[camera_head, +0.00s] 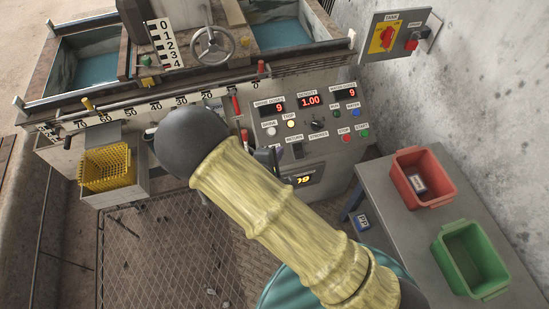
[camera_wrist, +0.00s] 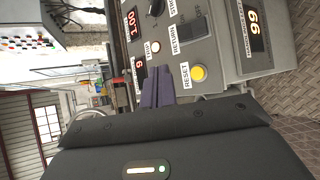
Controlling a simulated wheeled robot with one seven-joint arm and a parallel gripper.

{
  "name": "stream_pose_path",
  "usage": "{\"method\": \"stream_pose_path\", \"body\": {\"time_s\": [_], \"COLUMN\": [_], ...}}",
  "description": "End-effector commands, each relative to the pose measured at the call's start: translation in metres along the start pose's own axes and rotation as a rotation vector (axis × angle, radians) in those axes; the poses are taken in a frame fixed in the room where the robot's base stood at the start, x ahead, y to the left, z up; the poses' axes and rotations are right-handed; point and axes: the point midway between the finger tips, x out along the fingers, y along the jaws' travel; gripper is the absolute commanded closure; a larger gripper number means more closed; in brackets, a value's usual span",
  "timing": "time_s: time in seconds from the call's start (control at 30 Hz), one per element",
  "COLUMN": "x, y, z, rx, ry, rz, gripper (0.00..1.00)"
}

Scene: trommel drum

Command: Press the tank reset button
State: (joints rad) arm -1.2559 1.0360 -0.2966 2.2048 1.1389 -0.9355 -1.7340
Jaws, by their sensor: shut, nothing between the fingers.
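A yellow round button labelled RESET (camera_wrist: 198,72) shows in the wrist view, on the grey control panel beside a digit display (camera_wrist: 256,25). My gripper (camera_wrist: 158,86) is shut and empty, its dark purple fingers pointing at the panel to the left of this button, apart from it. In the head view my arm hides this button and most of my gripper. A separate TANK panel (camera_head: 366,52) on the right wall has a red rotary switch on a yellow plate (camera_head: 386,38) and a red button (camera_head: 411,45) whose label I cannot read.
The control panel (camera_head: 330,133) carries several buttons and red displays. A grey table (camera_head: 400,236) at right holds a red bin (camera_head: 406,192) and a green bin (camera_head: 444,257). A yellow basket (camera_head: 105,168) sits at left. Mesh floor (camera_head: 150,250) lies below.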

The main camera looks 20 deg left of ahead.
Motion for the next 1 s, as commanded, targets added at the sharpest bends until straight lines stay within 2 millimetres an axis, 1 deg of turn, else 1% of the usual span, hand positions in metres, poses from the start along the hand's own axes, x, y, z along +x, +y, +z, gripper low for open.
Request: {"method": "stream_pose_path", "body": {"time_s": [0.17, 0.37, 0.8, 1.0], "x": [0.0, 0.008, 0.04, 0.053], "y": [0.0, -0.006, -0.031, -0.039], "z": [0.0, -0.003, -0.027, -0.037], "rx": [0.003, 0.005, 0.007, 0.005], "ry": [0.001, -0.002, -0.001, -0.001], "rz": [-0.002, -0.004, -0.004, -0.004], "gripper": [1.0, 1.0, 1.0, 1.0]}}
